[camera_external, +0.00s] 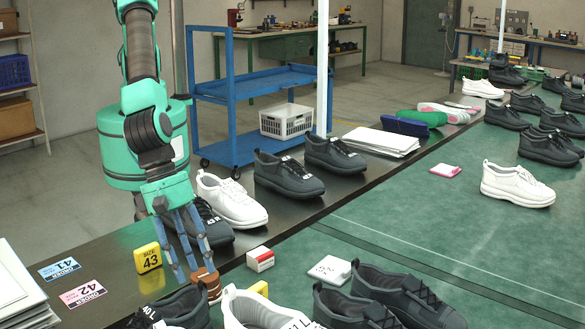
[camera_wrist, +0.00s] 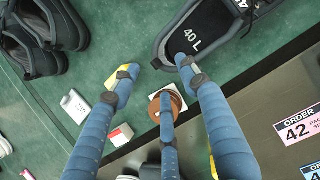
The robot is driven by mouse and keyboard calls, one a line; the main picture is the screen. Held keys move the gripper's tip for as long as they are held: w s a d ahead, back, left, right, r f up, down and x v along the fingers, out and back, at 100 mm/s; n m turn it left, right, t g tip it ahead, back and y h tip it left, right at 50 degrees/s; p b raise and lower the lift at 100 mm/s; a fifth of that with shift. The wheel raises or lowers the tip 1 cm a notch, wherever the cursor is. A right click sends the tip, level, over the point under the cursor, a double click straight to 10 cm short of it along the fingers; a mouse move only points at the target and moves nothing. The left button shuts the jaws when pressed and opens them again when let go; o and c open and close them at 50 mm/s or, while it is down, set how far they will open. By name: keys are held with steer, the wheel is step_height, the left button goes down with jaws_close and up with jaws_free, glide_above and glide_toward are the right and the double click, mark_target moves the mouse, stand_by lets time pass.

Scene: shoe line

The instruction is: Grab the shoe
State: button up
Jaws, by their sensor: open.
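My gripper (camera_external: 192,268) has three blue fingers, spread open with nothing between them; it points down over the near edge of the dark bench. In the wrist view the gripper (camera_wrist: 157,80) shows its fingertips just short of a dark shoe (camera_wrist: 205,38) with an insole marked 40 L. The right fingertip is close to that shoe's rim; I cannot tell if it touches. In the external view this dark shoe (camera_external: 180,308) is at the bottom edge, partly cut off. A white shoe (camera_external: 255,308) lies beside it. More dark shoes (camera_external: 288,174) and a white shoe (camera_external: 232,200) stand on the bench.
A small brown round object (camera_wrist: 175,108) lies under the middle finger. A yellow size 43 block (camera_external: 149,257), a red and white box (camera_external: 260,259) and order cards (camera_external: 83,294) are close by. The green mat (camera_external: 400,235) has clear room on the right.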

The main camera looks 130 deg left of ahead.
mark_target(204, 292)
steer(key=shift+x, duration=0.85)
steer(key=shift+b+x, duration=0.65)
steer(key=shift+x, duration=1.95)
steer(key=shift+w, duration=0.1)
steer(key=shift+a, duration=0.1)
jaws_close()
